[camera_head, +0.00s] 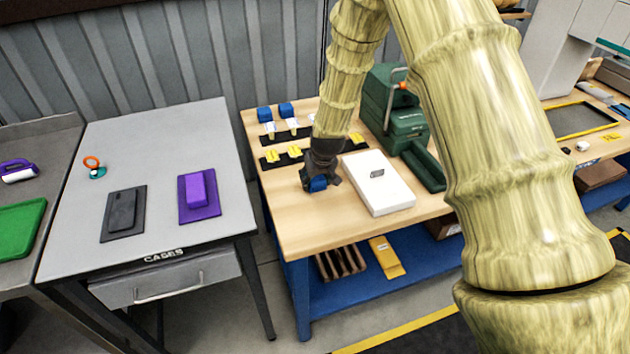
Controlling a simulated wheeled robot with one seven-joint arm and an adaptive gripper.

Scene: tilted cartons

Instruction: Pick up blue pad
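My gripper (320,181) is dark and points down over the front left part of the wooden table, left of a white box. A small blue pad (318,185) shows at its fingertips, partly hidden by the gripper. I cannot tell whether the fingers are closed on the pad, or whether the pad touches the table. Two more blue blocks, one at the left (264,114) and one beside it (287,109), stand at the table's back left, behind small white and yellow items.
The white box (378,183) lies close to the right of my gripper. A green machine (394,110) stands behind it. Dark strips with yellow pieces (294,152) lie behind the gripper. The wooden table (290,215) is bare at its front left. A grey table (150,150) stands left.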

